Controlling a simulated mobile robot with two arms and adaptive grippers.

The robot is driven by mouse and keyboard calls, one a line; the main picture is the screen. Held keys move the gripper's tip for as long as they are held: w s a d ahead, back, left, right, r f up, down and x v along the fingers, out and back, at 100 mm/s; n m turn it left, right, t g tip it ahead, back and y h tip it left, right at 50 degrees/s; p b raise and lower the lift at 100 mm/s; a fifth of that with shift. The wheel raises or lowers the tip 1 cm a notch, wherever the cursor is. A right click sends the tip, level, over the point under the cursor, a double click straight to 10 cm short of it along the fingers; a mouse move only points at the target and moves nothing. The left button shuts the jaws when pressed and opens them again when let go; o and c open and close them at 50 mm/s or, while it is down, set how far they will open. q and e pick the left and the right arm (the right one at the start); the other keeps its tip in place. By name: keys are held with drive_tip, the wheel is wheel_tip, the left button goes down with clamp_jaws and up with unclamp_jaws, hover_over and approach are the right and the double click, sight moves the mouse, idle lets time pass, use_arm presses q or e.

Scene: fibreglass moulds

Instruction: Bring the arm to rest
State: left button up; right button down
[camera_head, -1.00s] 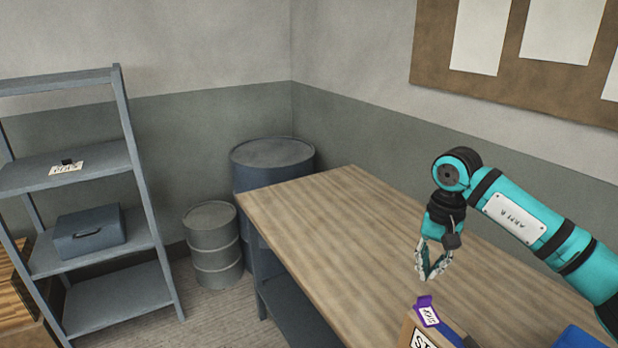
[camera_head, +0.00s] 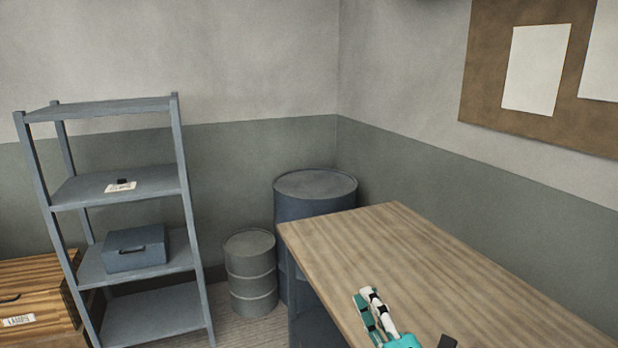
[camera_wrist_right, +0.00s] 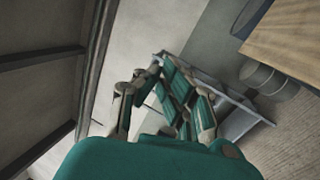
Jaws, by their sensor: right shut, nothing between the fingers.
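My right gripper (camera_head: 372,306) shows at the bottom of the head view, in front of the wooden worktop (camera_head: 430,262), with its fingers pointing up and away. Its fingers are shut with nothing between them. In the right wrist view the gripper (camera_wrist_right: 160,72) points toward the grey shelf rack (camera_wrist_right: 225,105), well apart from it. Most of my right arm is out of the head view. My left gripper is in neither view.
A grey barrel (camera_head: 251,272) and a larger blue-grey drum (camera_head: 315,193) stand left of the worktop. The shelf rack (camera_head: 120,195) holds a grey box (camera_head: 136,250). A wooden crate (camera_head: 38,292) is at the far left. The visible worktop is bare.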

drive_tip(key=s+d+f+m+g+h, duration=0.3)
drive_tip(key=s+d+f+m+h, duration=0.1)
drive_tip(key=f+m, duration=0.35)
drive_tip(key=s+d+f+m+g+h, duration=0.45)
drive_tip(key=f+m, duration=0.25)
drive_tip(key=f, duration=0.2)
drive_tip(key=s+d+f+m+g+y, duration=0.1)
drive_tip(key=s+f+m+g, duration=0.4)
drive_tip(key=s, duration=0.5)
drive_tip(key=s+f+m+g, duration=0.35)
drive_tip(key=s+f, duration=0.35)
drive_tip(key=s, duration=0.3)
wheel_tip(320, 180, down, 26)
drive_tip(key=n+g+b, duration=0.1)
drive_tip(key=g, duration=0.1)
drive_tip(key=s+d+f+g+b, duration=0.1)
drive_tip(key=s+d+f, duration=0.2)
drive_tip(key=s+f, duration=1.4)
drive_tip(key=shift+s+d+f+n, duration=0.2)
drive_tip(key=shift+s+f+n, duration=0.1)
drive_tip(key=shift+f, duration=0.15)
